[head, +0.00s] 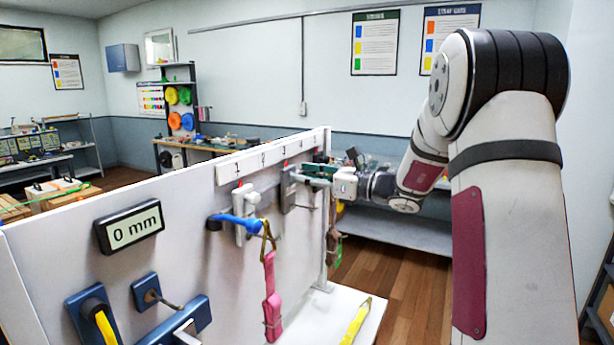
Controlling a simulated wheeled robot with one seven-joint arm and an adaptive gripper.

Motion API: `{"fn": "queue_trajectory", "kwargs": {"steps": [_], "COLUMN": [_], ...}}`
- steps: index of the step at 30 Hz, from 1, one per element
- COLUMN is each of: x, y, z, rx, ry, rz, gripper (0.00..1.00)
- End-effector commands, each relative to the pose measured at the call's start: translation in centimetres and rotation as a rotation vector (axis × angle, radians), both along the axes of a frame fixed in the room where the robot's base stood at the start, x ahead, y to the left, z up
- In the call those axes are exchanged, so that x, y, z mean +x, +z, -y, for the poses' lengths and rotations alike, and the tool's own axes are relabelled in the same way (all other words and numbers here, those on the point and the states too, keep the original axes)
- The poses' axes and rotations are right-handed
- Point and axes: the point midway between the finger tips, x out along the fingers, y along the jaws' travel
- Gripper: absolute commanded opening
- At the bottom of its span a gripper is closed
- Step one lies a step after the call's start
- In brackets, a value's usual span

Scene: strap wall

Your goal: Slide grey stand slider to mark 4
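A grey slider (288,190) sits on the upright white panel, roughly below mark 3 of a white strip (265,158) numbered along the panel's top. Mark 4 is at the strip's right end. My gripper (301,177) reaches in from the right, its fingertips at the grey slider's right side. Whether they touch or grip it is too small to tell. A lighter slider (241,230) stands further left, below about mark 1, with a blue hook (233,220) beside it.
A pink strap (271,300) hangs from a brass ring below the blue hook. A display (130,227) reading 0 mm and blue fittings (147,291) are on the panel's left. A brown strap (332,238) hangs near the panel's right edge. A yellow strap (356,322) lies on the base.

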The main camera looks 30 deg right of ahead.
Motion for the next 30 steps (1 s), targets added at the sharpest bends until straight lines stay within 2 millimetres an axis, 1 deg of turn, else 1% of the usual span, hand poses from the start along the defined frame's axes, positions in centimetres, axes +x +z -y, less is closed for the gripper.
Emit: {"fn": "queue_trajectory", "kwargs": {"steps": [6,11,12,17,20,27,30], "x": [0.0,0.0,0.0,0.0,0.6,3.7,4.5], "y": [0.0,0.0,0.0,0.0,-0.1,-0.2,-0.2], "z": [0.0,0.0,0.0,0.0,0.8,5.1,6.3], "rx": [0.0,0.0,0.0,0.0,-0.001,-0.003,-0.001], "ry": [0.0,0.001,0.001,0.001,0.0,-0.001,0.0], "rz": [0.0,0.0,0.0,0.0,0.001,0.005,0.003], "gripper": [0.4,0.04,0.0,0.0,0.0,0.0,0.0]}}
